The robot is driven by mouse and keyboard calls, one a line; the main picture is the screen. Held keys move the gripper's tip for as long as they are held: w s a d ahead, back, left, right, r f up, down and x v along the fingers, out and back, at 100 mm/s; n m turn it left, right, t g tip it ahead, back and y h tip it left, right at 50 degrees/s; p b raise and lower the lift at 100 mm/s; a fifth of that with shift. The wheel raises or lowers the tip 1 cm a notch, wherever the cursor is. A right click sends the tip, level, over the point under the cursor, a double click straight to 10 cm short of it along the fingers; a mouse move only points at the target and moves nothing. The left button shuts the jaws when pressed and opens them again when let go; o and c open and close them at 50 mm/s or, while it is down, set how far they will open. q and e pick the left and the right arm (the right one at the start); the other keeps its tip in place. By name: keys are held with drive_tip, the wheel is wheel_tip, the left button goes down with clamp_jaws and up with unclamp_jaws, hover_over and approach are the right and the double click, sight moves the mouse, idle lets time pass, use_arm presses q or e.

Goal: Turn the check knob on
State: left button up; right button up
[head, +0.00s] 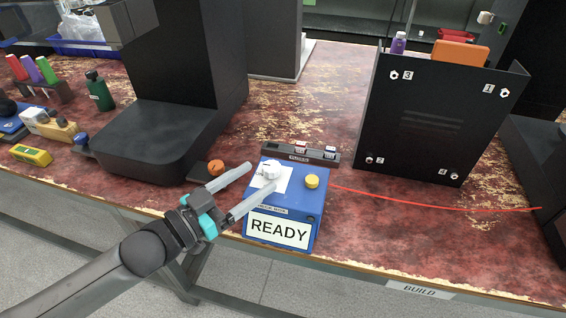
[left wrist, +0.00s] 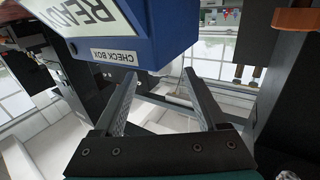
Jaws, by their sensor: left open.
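The blue check box (head: 291,203) stands near the table's front edge in the head view, with a READY sign on its front. A white round knob (head: 270,168) sits on a white plate on its top, and a yellow button (head: 312,181) is to the right. My left gripper (head: 261,176) is open, its fingertips close to the white knob on either side; contact cannot be told. In the left wrist view, the open left gripper (left wrist: 160,74) is below the upside-down blue box (left wrist: 172,28), with nothing clearly held. My right gripper is not in view.
A dark strip with small switches (head: 300,153) lies behind the box. An orange-topped knob (head: 216,168) on a black base is to the left, near a large black machine (head: 150,140). A black panel (head: 430,120) stands at right, with a red wire (head: 430,206) before it.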

sight(278, 164)
use_arm(q)
drive_tip(key=b+x, duration=0.2)
drive_tip(key=x, duration=0.5)
drive_tip(key=shift+w+d, duration=0.4)
drive_tip(key=shift+d, duration=0.1)
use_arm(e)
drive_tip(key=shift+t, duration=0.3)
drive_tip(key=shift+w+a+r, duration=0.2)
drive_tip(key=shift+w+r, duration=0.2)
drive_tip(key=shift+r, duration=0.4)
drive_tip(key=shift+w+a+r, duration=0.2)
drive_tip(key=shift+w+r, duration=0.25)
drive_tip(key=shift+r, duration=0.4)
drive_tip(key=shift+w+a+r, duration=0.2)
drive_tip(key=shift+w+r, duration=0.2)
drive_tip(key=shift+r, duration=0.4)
use_arm(q)
clamp_jaws()
